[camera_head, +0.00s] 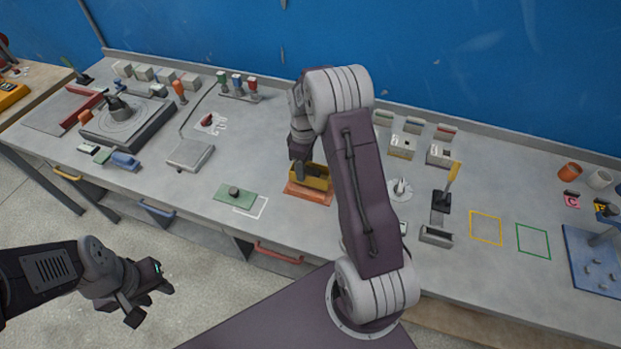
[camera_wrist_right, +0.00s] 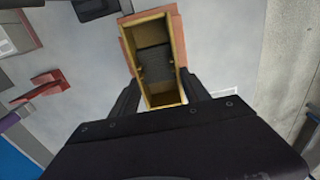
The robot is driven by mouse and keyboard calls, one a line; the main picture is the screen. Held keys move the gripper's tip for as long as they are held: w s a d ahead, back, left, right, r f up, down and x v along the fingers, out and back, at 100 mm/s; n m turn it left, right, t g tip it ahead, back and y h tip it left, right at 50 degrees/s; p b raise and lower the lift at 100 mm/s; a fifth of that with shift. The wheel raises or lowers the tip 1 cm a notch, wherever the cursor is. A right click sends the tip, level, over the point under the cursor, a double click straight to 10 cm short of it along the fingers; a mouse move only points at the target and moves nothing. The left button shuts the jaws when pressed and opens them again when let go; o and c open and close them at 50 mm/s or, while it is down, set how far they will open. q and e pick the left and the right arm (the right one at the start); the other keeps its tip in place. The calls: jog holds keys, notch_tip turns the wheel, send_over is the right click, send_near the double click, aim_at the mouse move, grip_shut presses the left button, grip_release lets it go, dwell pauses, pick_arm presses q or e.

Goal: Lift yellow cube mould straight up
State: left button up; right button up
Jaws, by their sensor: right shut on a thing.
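The yellow cube mould (camera_head: 318,181) is an open-topped box with yellow walls, standing on or just above an orange-brown base plate (camera_head: 309,193) in the middle of the bench. My right gripper (camera_head: 303,172) reaches down to it from above, its fingers partly hidden by my own arm. In the right wrist view the mould (camera_wrist_right: 177,45) shows its dark grey inside, and the right gripper (camera_wrist_right: 163,98) has a finger on each side of its near end, shut on it. I cannot tell whether the mould touches the plate. My left gripper (camera_head: 150,297) hangs empty in front of the bench, its jaws apart.
A green plate (camera_head: 234,196) with a dark knob lies left of the mould. A grey box-like device (camera_head: 190,155) sits further left. Several small grey moulds (camera_head: 403,143) stand behind to the right. Yellow (camera_head: 486,228) and green (camera_head: 533,241) outlined squares on the bench are empty.

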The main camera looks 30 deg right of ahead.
jog(key=shift+r+p, duration=1.55)
jog(key=shift+r, duration=0.35)
